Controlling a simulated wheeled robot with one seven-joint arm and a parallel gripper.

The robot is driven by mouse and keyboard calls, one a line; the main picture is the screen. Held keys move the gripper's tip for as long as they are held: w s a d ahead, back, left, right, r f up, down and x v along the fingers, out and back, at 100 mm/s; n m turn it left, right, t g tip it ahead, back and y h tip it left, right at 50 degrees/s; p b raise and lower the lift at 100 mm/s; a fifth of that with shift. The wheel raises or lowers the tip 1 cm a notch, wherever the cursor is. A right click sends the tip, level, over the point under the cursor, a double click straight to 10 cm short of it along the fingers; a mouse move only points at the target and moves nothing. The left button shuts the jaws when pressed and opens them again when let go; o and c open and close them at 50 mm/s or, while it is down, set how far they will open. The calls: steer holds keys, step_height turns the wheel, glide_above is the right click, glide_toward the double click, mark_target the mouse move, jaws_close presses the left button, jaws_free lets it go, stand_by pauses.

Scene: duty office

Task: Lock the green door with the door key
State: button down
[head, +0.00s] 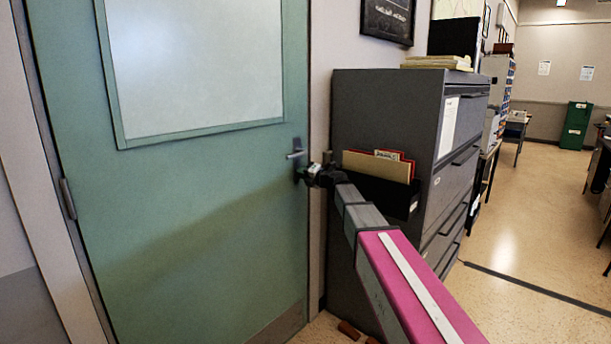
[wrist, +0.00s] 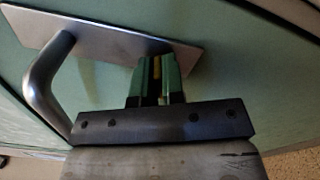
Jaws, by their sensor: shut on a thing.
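The green door (head: 200,200) has a large frosted window and stands closed in its frame in the head view. Its lever handle (head: 295,154) is near the right edge. In the wrist view the handle (wrist: 45,85) curves out from a metal plate (wrist: 110,38). My gripper (head: 308,174) is just below the lever, close to the door. In the wrist view my gripper (wrist: 156,68) has its green fingers shut on a thin yellowish thing, the door key (wrist: 157,70), at the plate's lower edge. The key's tip and the keyhole are hidden, so I cannot tell whether it is inserted.
A grey filing cabinet (head: 385,110) stands right of the door, close beside my arm, with a folder holder (head: 380,190) on its side. Brown objects (head: 349,329) lie on the floor at its foot. Open floor (head: 520,225) lies to the right.

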steer(key=c, duration=1.2)
jaws_free()
steer(key=shift+s+d, duration=0.1)
steer(key=v, duration=0.8)
steer(key=shift+s+d, duration=0.25)
steer(key=shift+d, duration=0.05)
steer(key=shift+f, duration=0.1)
